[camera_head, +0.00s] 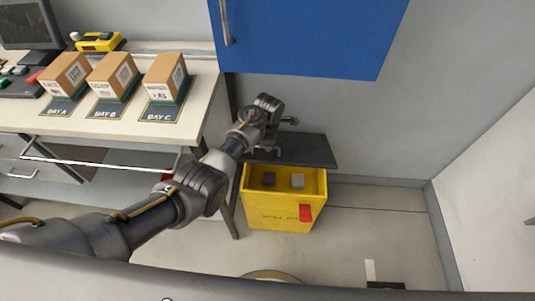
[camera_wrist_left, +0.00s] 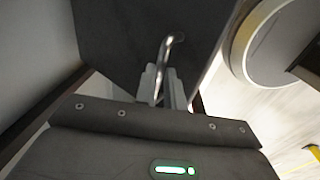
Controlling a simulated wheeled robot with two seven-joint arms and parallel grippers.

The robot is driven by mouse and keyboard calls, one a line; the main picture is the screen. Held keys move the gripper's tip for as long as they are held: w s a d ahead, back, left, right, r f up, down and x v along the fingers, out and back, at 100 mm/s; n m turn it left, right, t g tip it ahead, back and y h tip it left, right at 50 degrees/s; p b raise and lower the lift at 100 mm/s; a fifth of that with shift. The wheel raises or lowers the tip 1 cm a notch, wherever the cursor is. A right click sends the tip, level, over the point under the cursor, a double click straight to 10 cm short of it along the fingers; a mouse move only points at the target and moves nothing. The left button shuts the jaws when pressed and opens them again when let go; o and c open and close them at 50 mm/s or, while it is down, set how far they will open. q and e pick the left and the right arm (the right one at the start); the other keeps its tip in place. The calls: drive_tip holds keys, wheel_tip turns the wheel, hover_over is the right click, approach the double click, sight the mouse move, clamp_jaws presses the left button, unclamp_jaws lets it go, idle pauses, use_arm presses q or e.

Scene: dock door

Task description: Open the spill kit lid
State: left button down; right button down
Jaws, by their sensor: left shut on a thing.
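The spill kit is a yellow box (camera_head: 283,217) on the floor, with a red latch (camera_head: 305,213) on its front. Its dark lid (camera_head: 312,150) is raised at the back of the box, and the inside shows. My left gripper (camera_head: 275,150) is at the left part of the lid, partly hidden by its own wrist. In the left wrist view, its fingers (camera_wrist_left: 163,88) are shut on a bent metal handle (camera_wrist_left: 167,52) on the dark lid (camera_wrist_left: 120,30). My right gripper is out of view.
A dark block (camera_head: 269,179) and a grey block (camera_head: 297,181) are in the box. A blue cabinet (camera_head: 310,35) hangs above it. A workbench (camera_head: 130,122) with cartons stands left. A white panel (camera_head: 495,150) stands right; the floor between is mostly clear.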

use_arm(q)
drive_tip(key=shift+w+a+r, duration=0.1)
drive_tip(key=shift+w+r, duration=1.05)
drive_tip(key=shift+w, duration=0.25)
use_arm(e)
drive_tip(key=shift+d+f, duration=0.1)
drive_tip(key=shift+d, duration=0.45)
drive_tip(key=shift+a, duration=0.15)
